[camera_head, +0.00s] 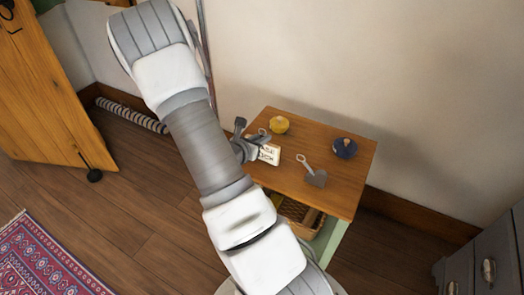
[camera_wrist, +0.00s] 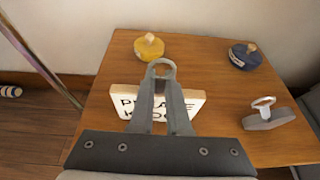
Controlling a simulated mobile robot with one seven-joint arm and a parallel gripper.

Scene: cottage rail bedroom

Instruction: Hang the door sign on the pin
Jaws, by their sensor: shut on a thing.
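The door sign (camera_head: 269,154) is a small white board with dark lettering and a grey ring at its top. In the wrist view the sign (camera_wrist: 190,104) is behind my fingers, which hide part of its lettering. My gripper (camera_wrist: 162,84) is shut on the sign just below the ring. In the head view my gripper (camera_head: 250,148) is at the left side of the wooden table top (camera_head: 335,190). I cannot tell whether the sign touches the table. I cannot make out the pin in either view.
On the table are a yellow round item (camera_head: 279,125), a dark blue round item (camera_head: 344,148) and a grey piece with a ring (camera_head: 315,178). A basket (camera_head: 300,217) sits below. A wooden cabinet (camera_head: 40,90) stands left, grey drawers (camera_head: 485,260) right. A pole rises behind my arm.

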